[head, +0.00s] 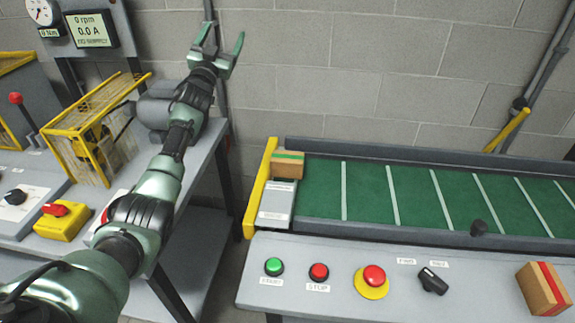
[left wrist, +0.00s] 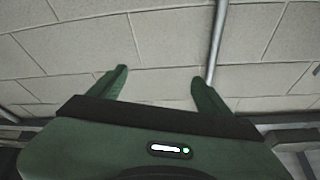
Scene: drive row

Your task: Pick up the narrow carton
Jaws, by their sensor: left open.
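Two small brown cartons are in the head view; I cannot tell for sure which one is the narrow carton. One carton with a green stripe (head: 287,165) sits at the left end of the green conveyor belt, by the yellow end bar. The other carton with a red stripe (head: 543,289) stands on the right part of the grey control panel. My left gripper (head: 222,37) is open and empty, raised in front of the wall, up and left of both cartons. In the left wrist view its open fingers (left wrist: 160,76) have only wall behind them. My right gripper is not in view.
The conveyor belt (head: 411,197) has white cross lines and is otherwise clear. The control panel (head: 334,262) carries a green button (head: 274,266), a red button (head: 318,272), an emergency stop (head: 373,281) and a black switch (head: 432,281). A yellow cage (head: 95,130) stands on the left bench.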

